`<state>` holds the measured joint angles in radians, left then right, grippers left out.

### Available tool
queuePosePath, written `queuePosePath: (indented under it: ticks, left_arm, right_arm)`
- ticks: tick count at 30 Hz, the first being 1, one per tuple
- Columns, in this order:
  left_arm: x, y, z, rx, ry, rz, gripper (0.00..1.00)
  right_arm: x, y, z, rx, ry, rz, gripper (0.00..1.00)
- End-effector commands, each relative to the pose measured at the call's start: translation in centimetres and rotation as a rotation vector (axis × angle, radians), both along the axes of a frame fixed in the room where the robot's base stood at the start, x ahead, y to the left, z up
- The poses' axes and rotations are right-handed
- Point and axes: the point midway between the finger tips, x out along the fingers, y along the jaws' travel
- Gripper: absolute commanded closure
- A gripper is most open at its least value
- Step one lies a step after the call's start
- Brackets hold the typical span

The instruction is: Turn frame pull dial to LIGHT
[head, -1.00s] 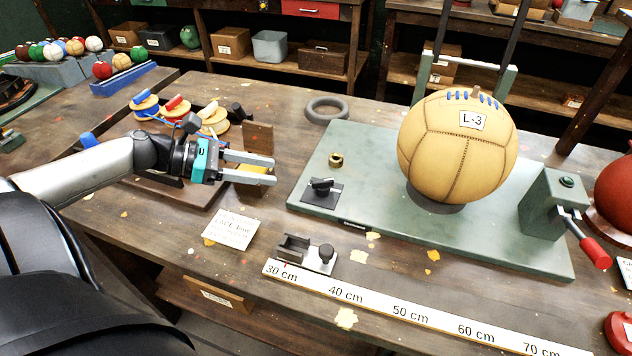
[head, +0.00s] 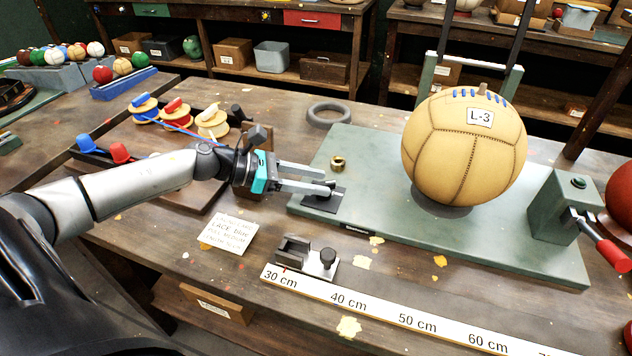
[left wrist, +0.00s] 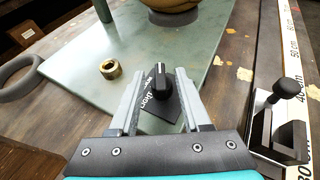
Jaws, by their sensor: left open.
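In the head view my left gripper (head: 324,181) is over the dial plate (head: 323,204) and partly hides the knob. In the left wrist view the open fingers (left wrist: 160,73) appear on either side of the knob, with gaps. I cannot tell whether they are level with it. My right gripper is not in view.
A tan ball (head: 464,150) marked L-3 stands on the frame base. A brass nut (head: 338,163) lies near the dial. A clamp block with a black knob (head: 327,259) and a ruler (head: 400,315) are in front. A red-handled crank (head: 606,250) is at right.

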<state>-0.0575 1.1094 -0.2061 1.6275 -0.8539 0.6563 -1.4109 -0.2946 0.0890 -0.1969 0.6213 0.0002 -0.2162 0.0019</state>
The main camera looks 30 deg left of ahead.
Motion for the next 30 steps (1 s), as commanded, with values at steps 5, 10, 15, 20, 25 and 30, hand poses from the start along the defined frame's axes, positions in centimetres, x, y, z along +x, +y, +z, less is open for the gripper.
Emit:
queuePosePath:
  ticks: [5,10,15,20,25,30]
  left_arm:
    - [0.34,-0.35,-0.18,0.000,0.000,0.000,0.53]
    - [0.36,-0.38,-0.21,0.001,0.001,0.000,0.53]
    - [0.35,-0.37,-0.21,0.000,0.000,0.000,0.61]
    - [0.34,-0.36,-0.21,0.000,0.000,0.000,0.80]
    - [0.35,-0.36,-0.20,0.000,0.000,0.000,0.99]
    - [0.34,-0.35,-0.20,0.000,0.000,0.000,1.00]
  right_arm:
    - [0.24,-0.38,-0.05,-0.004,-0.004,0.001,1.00]
    - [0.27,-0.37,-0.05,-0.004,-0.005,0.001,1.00]
    - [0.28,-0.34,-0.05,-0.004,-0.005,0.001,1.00]
    - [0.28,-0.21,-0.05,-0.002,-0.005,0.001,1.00]
    - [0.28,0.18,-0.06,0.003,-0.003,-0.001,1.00]
    - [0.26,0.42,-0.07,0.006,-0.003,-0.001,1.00]
